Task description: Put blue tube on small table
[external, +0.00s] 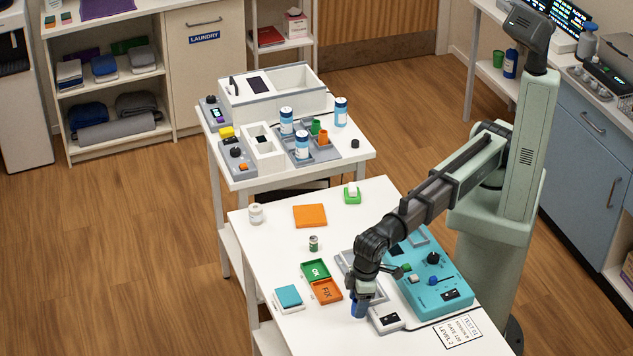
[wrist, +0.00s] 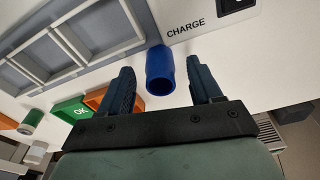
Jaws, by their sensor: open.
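The blue tube (wrist: 160,72) shows in the wrist view, standing on the white table top (external: 275,245) with its open end facing the camera. My gripper (wrist: 165,75) is open, with one finger on each side of the tube and a visible gap on both sides. A second white table (external: 350,163) stands behind; I cannot tell which is the small table.
The nearer table holds a teal control panel (external: 440,280), a grey compartment tray (wrist: 75,40), green OK (external: 315,270) and orange FIX (external: 326,291) trays, an orange mat (external: 310,215) and a white jar (external: 256,213). The back table holds bottles and bins, with bare top at its front right.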

